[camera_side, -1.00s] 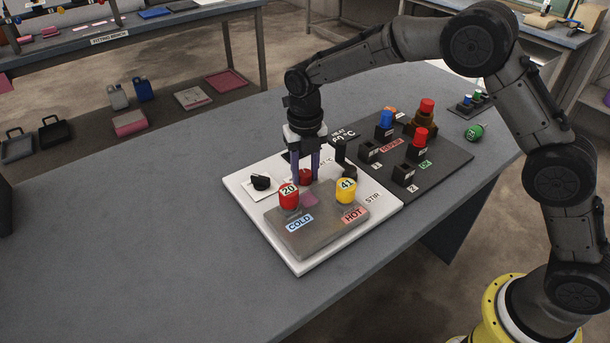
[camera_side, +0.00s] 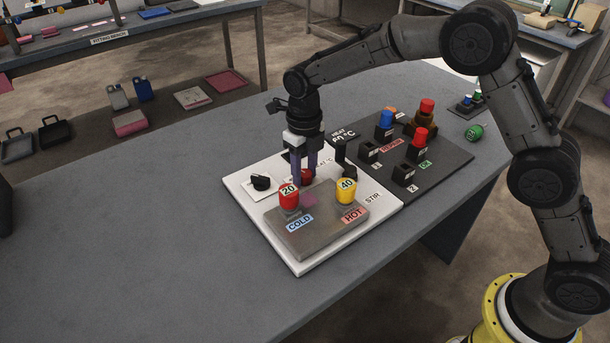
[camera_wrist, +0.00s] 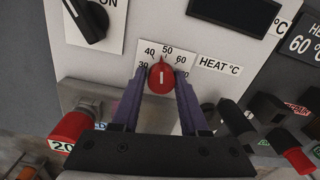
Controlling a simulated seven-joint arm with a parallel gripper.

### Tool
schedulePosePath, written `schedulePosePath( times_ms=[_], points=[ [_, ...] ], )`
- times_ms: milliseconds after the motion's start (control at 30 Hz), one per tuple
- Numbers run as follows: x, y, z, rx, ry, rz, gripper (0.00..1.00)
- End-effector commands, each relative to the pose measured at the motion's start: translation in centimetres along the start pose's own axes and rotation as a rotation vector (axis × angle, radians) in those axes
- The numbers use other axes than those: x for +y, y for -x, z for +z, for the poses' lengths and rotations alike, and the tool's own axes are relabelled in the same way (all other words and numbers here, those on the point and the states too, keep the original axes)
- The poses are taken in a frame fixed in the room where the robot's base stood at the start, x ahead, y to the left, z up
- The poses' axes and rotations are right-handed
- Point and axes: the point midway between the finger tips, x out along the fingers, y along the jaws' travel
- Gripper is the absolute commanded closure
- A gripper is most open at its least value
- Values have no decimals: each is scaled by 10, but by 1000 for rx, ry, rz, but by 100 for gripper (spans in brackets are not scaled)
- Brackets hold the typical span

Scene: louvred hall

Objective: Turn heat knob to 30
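The red heat knob (camera_wrist: 162,77) sits on a white dial plate marked with numbers, beside the "HEAT °C" label (camera_wrist: 219,65). Its pointed tip aims near the 50 mark, slightly to the 40 side. My gripper (camera_wrist: 162,80) is over the knob, one purple finger on each side, with the tips closed against it as far as I can see. In the side view, my gripper (camera_side: 306,178) reaches down to the white panel, and the fingers partly hide the knob.
A red cup marked 20 (camera_side: 289,196) and a yellow one marked 40 (camera_side: 346,190) stand close in front. A black switch (camera_side: 261,182) is left of the fingers. A dark button board (camera_side: 445,160) lies right. The table's left side is clear.

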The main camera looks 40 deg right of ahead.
Motion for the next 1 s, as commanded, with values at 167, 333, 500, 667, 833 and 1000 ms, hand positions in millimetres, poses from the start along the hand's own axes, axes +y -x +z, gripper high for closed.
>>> schedulePosePath(
  times_ms=[167, 333, 500, 667, 833, 1000],
  points=[
    [1, 0, 0, 0, 1, 1, 24],
    [0, 0, 0, 0, 0, 0, 20],
    [0, 1, 0, 0, -1, 0, 20],
    [0, 5, 0, -2, -1, 0, 20],
    [0, 6, 0, -1, -1, 0, 20],
    [0, 6, 0, 0, -42, 0, 20]
  ],
)
